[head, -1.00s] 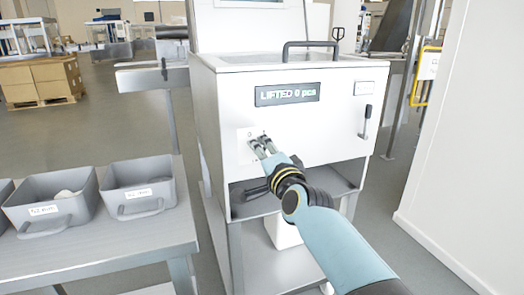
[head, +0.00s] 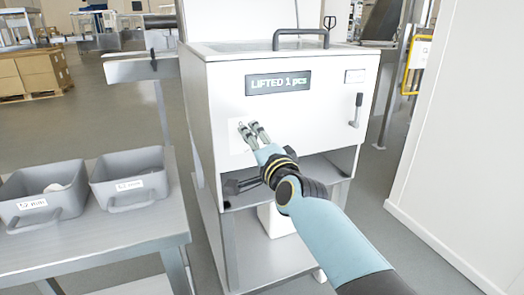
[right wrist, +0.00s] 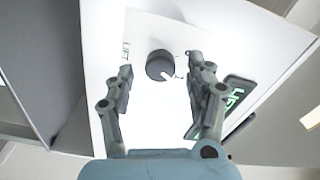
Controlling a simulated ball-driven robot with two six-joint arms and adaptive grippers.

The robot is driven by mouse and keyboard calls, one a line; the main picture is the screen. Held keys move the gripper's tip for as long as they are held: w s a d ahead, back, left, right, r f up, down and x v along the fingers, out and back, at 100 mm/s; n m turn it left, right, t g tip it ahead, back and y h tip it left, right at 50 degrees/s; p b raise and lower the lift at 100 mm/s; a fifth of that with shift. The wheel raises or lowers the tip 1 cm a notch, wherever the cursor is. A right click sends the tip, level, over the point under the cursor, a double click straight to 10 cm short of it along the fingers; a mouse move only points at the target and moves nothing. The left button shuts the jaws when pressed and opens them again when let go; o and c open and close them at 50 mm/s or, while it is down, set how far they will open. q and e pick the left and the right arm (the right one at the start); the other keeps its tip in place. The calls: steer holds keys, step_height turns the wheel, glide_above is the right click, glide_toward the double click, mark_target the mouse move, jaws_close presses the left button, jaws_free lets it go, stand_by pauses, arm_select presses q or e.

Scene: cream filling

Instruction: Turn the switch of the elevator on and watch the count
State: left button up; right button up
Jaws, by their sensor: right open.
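The elevator (head: 300,110) is a white box-shaped machine on a grey stand. Its dark display (head: 279,83) reads "LIFTED 1 pcs" in green. The switch (right wrist: 160,66) is a round dark knob with a white pointer mark on a white plate lettered "LIFT"; the mark points to the lower right in the right wrist view. My right gripper (head: 249,130) is at the front panel, over the switch plate. In the right wrist view its fingers (right wrist: 160,85) are apart, one on either side of the knob, with gaps between. In the head view the gripper hides the knob. My left gripper is not in view.
Two grey bins (head: 40,200) (head: 131,182) stand on a grey table (head: 110,232) at the left. A lever (head: 356,110) is on the panel's right side. A white wall (head: 455,150) stands at the right, with open floor between.

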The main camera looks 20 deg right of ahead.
steer(key=s, duration=1.1)
steer(key=shift+d, duration=0.2)
steer(key=shift+s, duration=0.1)
steer(key=s+d+f+n+g, duration=0.1)
steer(key=s+f+n+g, duration=0.15)
steer(key=s+f, duration=0.7)
steer(key=s+d+f+n+g, duration=0.2)
steer(key=s+f+g, duration=0.2)
steer(key=f, duration=1.1)
steer(key=s+d+f+n+g, duration=0.1)
steer(key=s+f+n+g, duration=0.15)
steer(key=s+f, duration=0.7)
steer(key=s+d+f+n+g, duration=0.2)
steer(key=s+f, duration=0.3)
steer(key=s, duration=0.4)
steer(key=s+d+f+n+g+h, duration=0.1)
steer(key=s+d+f+n+g, duration=0.2)
steer(key=s+f, duration=0.3)
steer(key=s+d+f+n+g, duration=0.2)
steer(key=s+f, duration=0.3)
steer(key=s, duration=0.9)
steer(key=shift+s+d+f+g, duration=0.15)
steer(key=shift+f+g, duration=0.1)
steer(key=shift+g, duration=0.45)
